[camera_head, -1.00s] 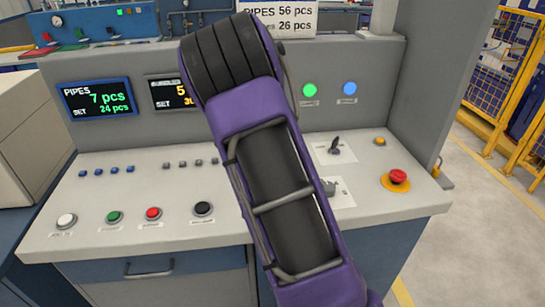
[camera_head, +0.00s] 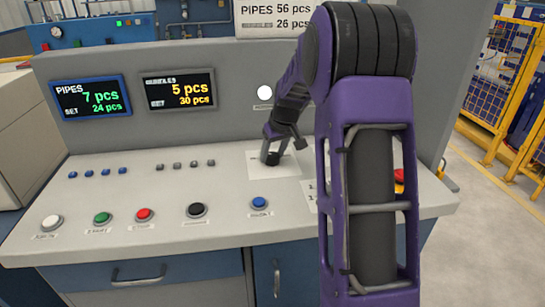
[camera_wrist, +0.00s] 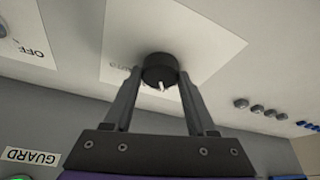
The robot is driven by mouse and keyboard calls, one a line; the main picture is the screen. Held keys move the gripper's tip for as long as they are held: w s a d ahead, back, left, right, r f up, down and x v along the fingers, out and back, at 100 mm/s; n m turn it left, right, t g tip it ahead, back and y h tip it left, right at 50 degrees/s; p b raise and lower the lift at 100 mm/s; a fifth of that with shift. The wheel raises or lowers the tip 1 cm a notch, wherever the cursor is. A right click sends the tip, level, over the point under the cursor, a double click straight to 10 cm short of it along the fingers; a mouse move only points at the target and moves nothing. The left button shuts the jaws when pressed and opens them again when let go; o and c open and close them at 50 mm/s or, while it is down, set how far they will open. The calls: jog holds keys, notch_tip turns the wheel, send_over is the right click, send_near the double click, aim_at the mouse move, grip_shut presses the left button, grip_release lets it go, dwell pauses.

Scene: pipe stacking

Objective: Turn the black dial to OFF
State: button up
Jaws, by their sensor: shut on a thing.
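The black dial (camera_wrist: 160,67) is a short round knob with a white mark on its near rim, mounted on a white label plate (camera_wrist: 208,38). In the wrist view my gripper (camera_wrist: 160,76) has one finger on each side of it and is shut on it. In the head view the dial (camera_head: 272,158) shows small and dark under my gripper (camera_head: 273,149) on the sloped console. The fingers and wrist hide part of it there. Lettering on its plate is too blurred to read. An OFF label (camera_wrist: 30,38) belongs to another plate at the upper left of the wrist view.
A blue button (camera_head: 259,202) and a black button (camera_head: 197,210) sit in front of the dial. Small grey buttons (camera_head: 185,165) lie to its left. A white lamp (camera_head: 264,92) is on the upright panel behind. My arm mostly hides a red stop button (camera_head: 399,175) at right.

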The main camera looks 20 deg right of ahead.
jog(key=n+y, duration=0.1)
jog(key=n, duration=0.4)
jog(key=shift+d+g+y, duration=0.15)
jog(key=shift+g+y, duration=0.25)
jog(key=shift+n, duration=0.3)
jog(key=o, duration=1.4)
jog(key=p+v, duration=0.2)
jog(key=v, duration=1.5)
jog(key=shift+d+r, duration=0.15)
jog(key=shift+r, duration=0.05)
